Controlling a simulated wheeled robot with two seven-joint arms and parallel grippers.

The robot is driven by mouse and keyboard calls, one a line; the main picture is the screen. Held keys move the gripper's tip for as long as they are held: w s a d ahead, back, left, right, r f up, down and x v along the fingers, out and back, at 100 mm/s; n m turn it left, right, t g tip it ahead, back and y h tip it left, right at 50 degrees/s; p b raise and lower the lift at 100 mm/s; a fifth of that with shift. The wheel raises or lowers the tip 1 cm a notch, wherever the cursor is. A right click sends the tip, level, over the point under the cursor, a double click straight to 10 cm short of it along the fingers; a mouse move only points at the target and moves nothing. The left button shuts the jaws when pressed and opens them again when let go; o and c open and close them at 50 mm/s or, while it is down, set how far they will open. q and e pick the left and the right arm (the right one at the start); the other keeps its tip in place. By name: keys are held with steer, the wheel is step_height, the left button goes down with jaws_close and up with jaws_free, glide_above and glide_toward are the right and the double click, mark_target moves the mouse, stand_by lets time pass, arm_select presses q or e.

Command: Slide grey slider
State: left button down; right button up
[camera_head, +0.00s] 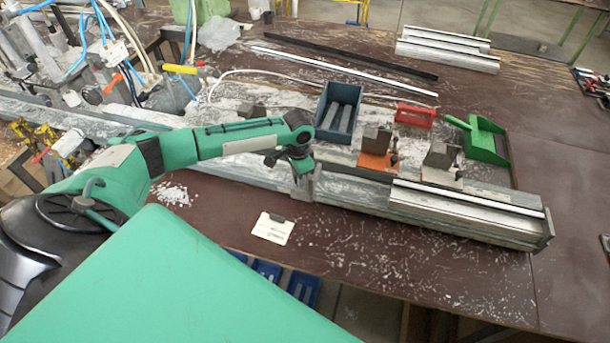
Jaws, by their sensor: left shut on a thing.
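A long metal clamp rail (470,208) lies along the front of the bench. A grey slider (440,172) with a dark upright block sits toward its right half. An orange slider (376,161) with a similar block is to its left. My left gripper (300,176) points down at the left end of this rail section, left of and apart from both these sliders. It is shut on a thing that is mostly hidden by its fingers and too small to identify. My right gripper is not in view.
Another dark block (251,111) stands behind my left arm. A white card (272,228) and scattered shavings lie in front.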

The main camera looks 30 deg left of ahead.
arm_select(q)
steer(key=c, duration=1.3)
jaws_free()
steer(key=shift+o, duration=0.7)
step_height(320, 180, up, 14)
steer(key=b, duration=0.4)
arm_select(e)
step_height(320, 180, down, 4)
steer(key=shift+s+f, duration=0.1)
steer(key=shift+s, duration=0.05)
arm_select(q)
steer(key=shift+w+f, duration=0.1)
steer(key=shift+f, duration=0.05)
